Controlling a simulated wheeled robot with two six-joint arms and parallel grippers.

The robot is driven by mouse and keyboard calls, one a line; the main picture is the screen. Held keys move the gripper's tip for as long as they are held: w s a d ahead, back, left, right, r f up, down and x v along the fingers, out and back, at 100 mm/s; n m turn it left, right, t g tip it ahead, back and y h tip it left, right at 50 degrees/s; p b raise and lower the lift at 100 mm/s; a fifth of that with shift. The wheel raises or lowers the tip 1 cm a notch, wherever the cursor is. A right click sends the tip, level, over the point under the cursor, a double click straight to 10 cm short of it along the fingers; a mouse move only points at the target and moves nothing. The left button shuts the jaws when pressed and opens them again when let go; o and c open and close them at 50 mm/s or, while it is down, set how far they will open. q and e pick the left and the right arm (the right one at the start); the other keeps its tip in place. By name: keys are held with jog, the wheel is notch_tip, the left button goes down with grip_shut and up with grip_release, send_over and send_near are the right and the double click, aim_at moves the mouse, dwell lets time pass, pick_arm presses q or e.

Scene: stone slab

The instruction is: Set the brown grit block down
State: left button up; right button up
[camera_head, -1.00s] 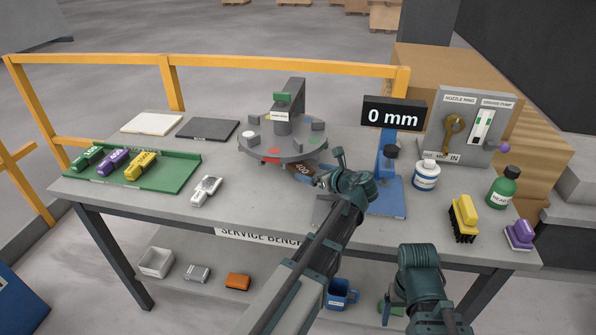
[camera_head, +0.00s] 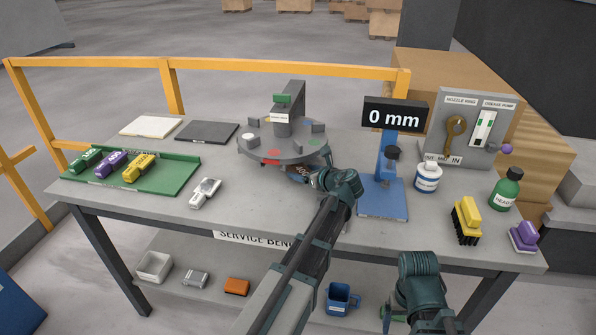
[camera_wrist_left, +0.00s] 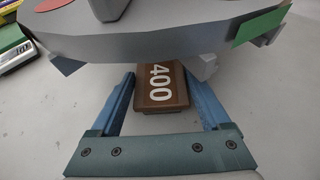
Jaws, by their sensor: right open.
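A blue stand (camera_head: 383,200) with a 0 mm display is right of my left gripper. A green tray (camera_head: 175,176) and a grey-white device (camera_head: 205,192) are left.

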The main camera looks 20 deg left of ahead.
pick_arm(q)
grip_shut()
